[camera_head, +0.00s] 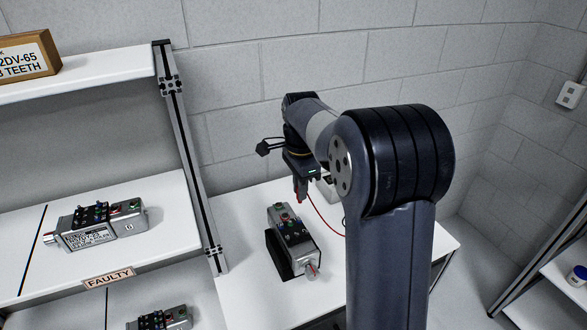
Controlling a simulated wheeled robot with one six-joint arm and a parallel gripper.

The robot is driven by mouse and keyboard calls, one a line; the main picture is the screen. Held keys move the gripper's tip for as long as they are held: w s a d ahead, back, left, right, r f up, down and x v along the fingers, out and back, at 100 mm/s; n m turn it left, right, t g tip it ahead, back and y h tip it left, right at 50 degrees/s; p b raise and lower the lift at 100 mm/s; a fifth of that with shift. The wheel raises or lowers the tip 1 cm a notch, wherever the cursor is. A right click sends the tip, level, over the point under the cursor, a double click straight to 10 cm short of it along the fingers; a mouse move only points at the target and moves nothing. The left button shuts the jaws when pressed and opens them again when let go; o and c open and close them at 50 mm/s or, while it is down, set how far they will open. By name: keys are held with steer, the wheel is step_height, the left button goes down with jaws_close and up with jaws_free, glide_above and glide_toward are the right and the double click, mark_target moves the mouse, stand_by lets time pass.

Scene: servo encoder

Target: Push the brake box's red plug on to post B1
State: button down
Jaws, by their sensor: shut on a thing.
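My gripper (300,188) hangs pointing down at the far end of the servo unit on the white table. It is shut on the red plug (298,197), which shows as a small red piece between the fingertips. A red lead (325,221) runs from it down to the right. The servo unit (292,240) lies in a black cradle, with several coloured posts on its dark top and a silver shaft end facing me. I cannot tell which post is B1. A pale box (327,187), perhaps the brake box, is mostly hidden behind my arm.
A shelf (165,205) at the left holds another servo unit (95,222) above a "FAULTY" label (108,277). A metal upright (188,150) stands between the shelf and the table (245,210). Another unit (160,319) lies lower down. A block wall closes the back.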

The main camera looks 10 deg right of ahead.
steer(key=shift+w+f, duration=0.1)
steer(key=shift+w, duration=0.15)
steer(key=shift+s+f+b, duration=0.1)
steer(key=shift+f+b, duration=0.2)
steer(key=shift+b, duration=0.1)
step_height(320, 180, down, 4)
steer(key=b, duration=0.3)
steer(key=shift+b, duration=0.3)
steer(key=shift+f+b, duration=0.65)
steer(key=shift+f, duration=0.5)
steer(key=shift+p, duration=0.55)
steer(key=shift+f, duration=0.2)
stand_by(0.6)
steer(key=c, duration=1.3)
jaws_free()
steer(key=shift+c, duration=0.2)
